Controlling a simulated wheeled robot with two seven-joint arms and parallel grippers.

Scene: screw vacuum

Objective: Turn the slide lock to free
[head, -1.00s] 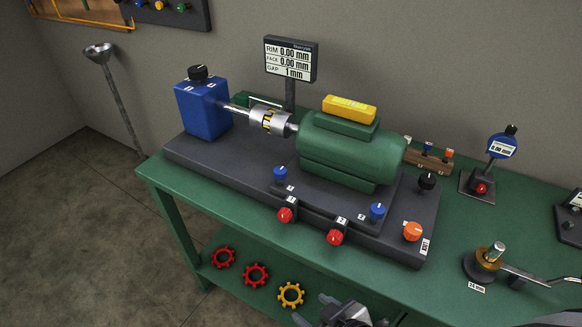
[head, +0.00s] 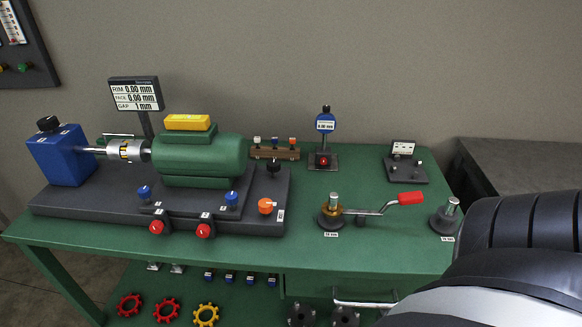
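A green motor (head: 200,155) stands on a dark base plate (head: 90,207), joined by a silver coupling (head: 125,150) to a blue block (head: 63,158) with a black knob (head: 48,123) on top. An orange knob (head: 266,206) and another black knob (head: 274,167) sit at the base's right end. Two blue knobs (head: 145,192) sit on top and two red knobs (head: 157,227) on the front side. The labels are too small to read, so I cannot tell which control is the slide lock. Neither gripper is in view.
A red-handled crank (head: 404,199), a blue dial gauge (head: 325,124) and a small labelled stand (head: 404,160) stand there. A large dark, ribbed part of my arm (head: 535,222) covers the lower right corner.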

